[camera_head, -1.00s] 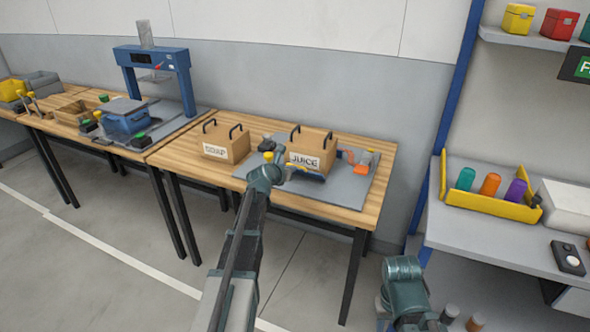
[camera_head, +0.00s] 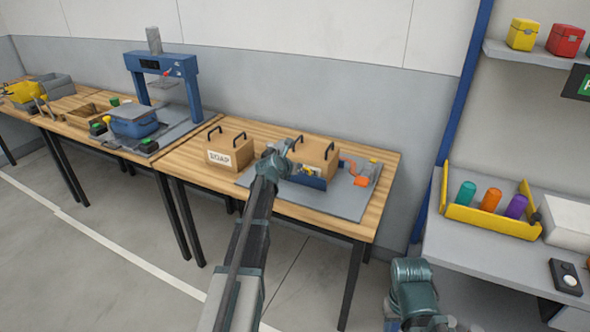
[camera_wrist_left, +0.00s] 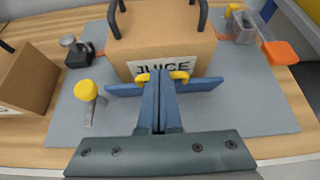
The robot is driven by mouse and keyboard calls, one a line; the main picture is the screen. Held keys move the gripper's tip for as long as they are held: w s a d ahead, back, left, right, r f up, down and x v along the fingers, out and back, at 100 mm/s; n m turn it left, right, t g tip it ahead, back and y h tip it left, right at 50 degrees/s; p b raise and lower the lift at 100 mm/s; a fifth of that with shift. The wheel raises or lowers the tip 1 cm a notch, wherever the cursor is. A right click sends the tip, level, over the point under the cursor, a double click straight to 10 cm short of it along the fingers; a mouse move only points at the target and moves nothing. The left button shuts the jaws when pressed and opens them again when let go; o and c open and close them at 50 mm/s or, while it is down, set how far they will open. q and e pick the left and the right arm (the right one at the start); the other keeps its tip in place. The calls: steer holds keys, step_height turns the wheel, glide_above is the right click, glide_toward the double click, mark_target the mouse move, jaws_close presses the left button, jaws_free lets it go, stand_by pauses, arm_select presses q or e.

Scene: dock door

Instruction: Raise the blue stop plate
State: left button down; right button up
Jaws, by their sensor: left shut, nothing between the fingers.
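The blue stop plate (camera_head: 311,183) stands along the front of the JUICE box (camera_head: 318,158), its blue face toward me. In the left wrist view the plate (camera_wrist_left: 206,85) shows as a thin band on both sides of my fingers, below the JUICE label. Two yellow tabs (camera_wrist_left: 180,77) sit at its top, one on each side of the fingertips. My left gripper (camera_wrist_left: 160,76) is shut and empty, right at the middle of the plate. The fingers hide the plate's middle, and I cannot tell whether they touch it. My right gripper is out of view.
The box stands on a grey board (camera_wrist_left: 250,112). A yellow-knobbed lever (camera_wrist_left: 86,91) and a dark clamp (camera_wrist_left: 77,50) are left of it; an orange-handled clamp (camera_wrist_left: 279,52) is right. The SOAP box (camera_head: 229,150) stands farther left. The board's front right is clear.

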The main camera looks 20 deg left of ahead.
arm_select(q)
steer(key=shift+w+r, duration=0.2)
steer(key=shift+w, duration=0.7)
steer(key=shift+w+r, duration=0.2)
steer(key=shift+w, duration=0.7)
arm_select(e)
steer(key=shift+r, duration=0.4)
arm_select(q)
steer(key=shift+r+p, duration=0.1)
steer(key=shift+p, duration=0.25)
